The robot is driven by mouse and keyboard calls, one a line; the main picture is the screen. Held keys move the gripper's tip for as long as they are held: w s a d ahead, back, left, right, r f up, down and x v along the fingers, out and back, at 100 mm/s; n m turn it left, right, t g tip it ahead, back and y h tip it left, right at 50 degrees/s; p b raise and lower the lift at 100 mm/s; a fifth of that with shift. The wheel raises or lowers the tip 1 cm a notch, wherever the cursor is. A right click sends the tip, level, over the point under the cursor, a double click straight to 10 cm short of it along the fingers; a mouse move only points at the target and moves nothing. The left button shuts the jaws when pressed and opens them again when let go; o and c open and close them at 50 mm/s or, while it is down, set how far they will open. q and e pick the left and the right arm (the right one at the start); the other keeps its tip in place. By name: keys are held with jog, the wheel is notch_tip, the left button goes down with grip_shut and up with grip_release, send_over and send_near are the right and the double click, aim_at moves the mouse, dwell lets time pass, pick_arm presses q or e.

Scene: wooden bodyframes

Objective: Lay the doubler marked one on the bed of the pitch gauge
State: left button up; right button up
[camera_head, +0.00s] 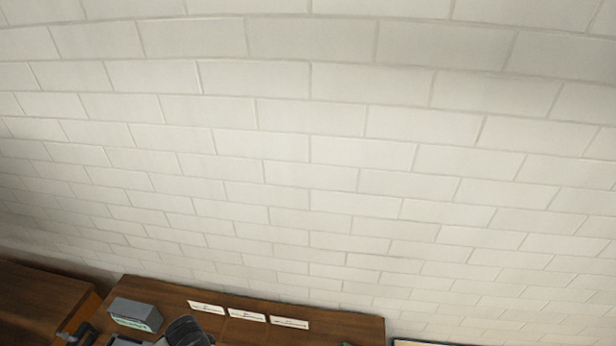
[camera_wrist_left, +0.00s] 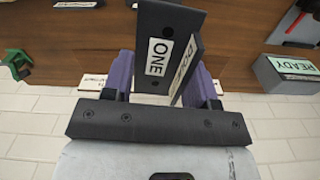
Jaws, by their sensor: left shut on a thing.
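The doubler marked ONE is a dark angled piece (camera_wrist_left: 157,20) in the left wrist view. One face bears a white label reading ONE, and a second label shows on the face beside it. My left gripper (camera_wrist_left: 163,78) is shut on it, with a purple finger on each side. The piece stands out beyond the fingers, over the brown wooden bench. In the head view only a dark part of my arm shows at the bottom edge. I cannot pick out the pitch gauge in either view. My right gripper is not in view.
A grey box (camera_head: 135,313) with a green label stands on the wooden bench (camera_head: 345,326); its label reads READY in the left wrist view (camera_wrist_left: 287,75). White cards (camera_head: 247,315) line the bench's back edge. A green object (camera_wrist_left: 18,64) sits at left. A white brick wall rises behind.

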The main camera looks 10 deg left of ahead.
pick_arm(q)
jog(key=s+d+r+n, duration=0.3)
jog(key=d+r, duration=0.5)
jog(key=d, duration=0.1)
jog(key=w+d+r+m, duration=0.1)
jog(key=w+d+r, duration=0.1)
jog(key=w+r, duration=0.65)
jog(key=w+d+r+m, duration=0.1)
jog(key=w+r, duration=0.2)
jog(key=r, duration=1)
jog(key=s+r+p, duration=0.9)
jog(key=r+p, duration=0.1)
jog(key=p, duration=0.2)
jog(key=shift+r+p, duration=0.35)
jog(key=shift+f, duration=0.1)
